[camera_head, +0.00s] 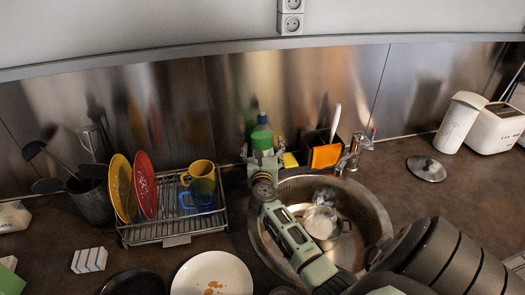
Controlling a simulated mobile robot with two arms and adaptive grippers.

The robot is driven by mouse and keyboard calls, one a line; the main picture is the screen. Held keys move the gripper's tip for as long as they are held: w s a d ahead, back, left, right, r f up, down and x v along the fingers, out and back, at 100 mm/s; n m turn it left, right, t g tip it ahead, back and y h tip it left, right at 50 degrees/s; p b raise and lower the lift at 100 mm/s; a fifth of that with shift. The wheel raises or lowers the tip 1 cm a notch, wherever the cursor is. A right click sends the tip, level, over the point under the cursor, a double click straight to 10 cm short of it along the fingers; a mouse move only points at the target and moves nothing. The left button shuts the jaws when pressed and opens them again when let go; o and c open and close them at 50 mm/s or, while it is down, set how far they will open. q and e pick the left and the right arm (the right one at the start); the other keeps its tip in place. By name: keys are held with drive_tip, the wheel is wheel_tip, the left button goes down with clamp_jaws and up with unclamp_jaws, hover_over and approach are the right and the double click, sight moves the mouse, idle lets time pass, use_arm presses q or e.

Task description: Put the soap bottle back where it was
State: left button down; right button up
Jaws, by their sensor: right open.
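The soap bottle (262,136) is green with a dark blue-green cap. It stands upright behind the sink (378,228), against the metal backsplash. My right gripper (262,160) reaches over the sink from the lower right and is open at the bottle. Its fingers hide the lower part of the bottle. I cannot tell whether they touch it. My left gripper is not in view.
A dish rack (170,232) with plates and cups stands left of the gripper. A dark caddy (312,143) with an orange cloth (326,156) and the faucet (354,150) are close on the right. A pot (322,221) lies in the sink.

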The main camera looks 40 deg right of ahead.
drive_tip(key=b+v, duration=0.1)
drive_tip(key=v, duration=1.1)
